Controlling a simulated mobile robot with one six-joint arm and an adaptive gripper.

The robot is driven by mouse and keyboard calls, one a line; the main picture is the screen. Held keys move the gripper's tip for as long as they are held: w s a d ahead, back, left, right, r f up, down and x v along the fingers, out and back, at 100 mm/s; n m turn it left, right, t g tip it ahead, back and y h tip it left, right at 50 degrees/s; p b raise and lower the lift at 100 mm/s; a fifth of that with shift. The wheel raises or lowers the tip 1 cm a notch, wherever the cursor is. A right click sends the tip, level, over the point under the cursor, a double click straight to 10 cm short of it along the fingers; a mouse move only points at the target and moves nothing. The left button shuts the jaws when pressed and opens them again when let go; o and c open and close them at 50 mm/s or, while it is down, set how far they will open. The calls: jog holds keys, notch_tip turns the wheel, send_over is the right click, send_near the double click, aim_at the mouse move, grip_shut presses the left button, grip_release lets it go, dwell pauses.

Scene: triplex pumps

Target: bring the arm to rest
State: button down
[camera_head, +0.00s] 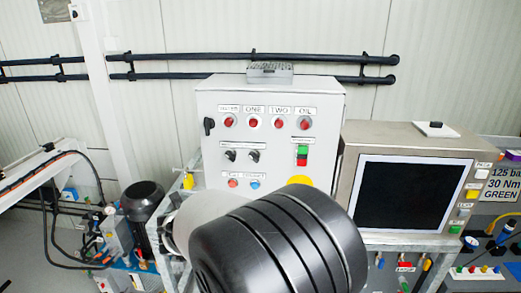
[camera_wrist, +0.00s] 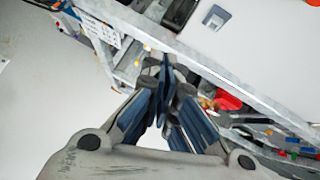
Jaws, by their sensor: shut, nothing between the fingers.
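My gripper (camera_wrist: 164,75) shows in the wrist view, with grey links and blue-faced fingers. Its fingertips are together and nothing is between them. Beyond the fingertips is a grey metal frame rail (camera_wrist: 140,30); I cannot tell how far away it is. My arm shows in the head view as a large dark, banded, rounded part (camera_head: 280,245) low in the middle. It hides the lower part of the control cabinet and what lies behind it. The gripper itself is not visible in the head view.
A grey control cabinet (camera_head: 268,135) with red lamps and switches stands behind the arm. A monitor (camera_head: 415,193) is to its right. A dark motor (camera_head: 142,201) and pump parts are at left. A red part (camera_wrist: 228,99) lies near the rail. Pale floor (camera_wrist: 50,85) at left looks clear.

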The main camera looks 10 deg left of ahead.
jog(key=d+r+n+t+y+b, duration=0.1)
jog(key=d+r+n+y+b, duration=0.15)
jog(key=d+r+n, duration=0.6)
jog(key=s+d+r+n+y, duration=0.2)
jog(key=s+d+r+n, duration=0.3)
jog(key=s+r+n, duration=0.15)
jog(key=s+d+f+n+g+h+b, duration=0.1)
jog(key=s+d+f+n+g+h, duration=0.1)
jog(key=s+d+f+n, duration=0.3)
jog(key=s+d+f+n+g+h+b, duration=0.2)
jog(key=s+d+f+n+h, duration=0.3)
jog(key=s+d+n, duration=0.7)
jog(key=s+d+g, duration=0.1)
jog(key=s+d, duration=0.6)
jog(key=d, duration=0.2)
jog(key=shift+s+d+f, duration=0.15)
jog(key=shift+s+f, duration=0.15)
jog(key=shift+s, duration=0.1)
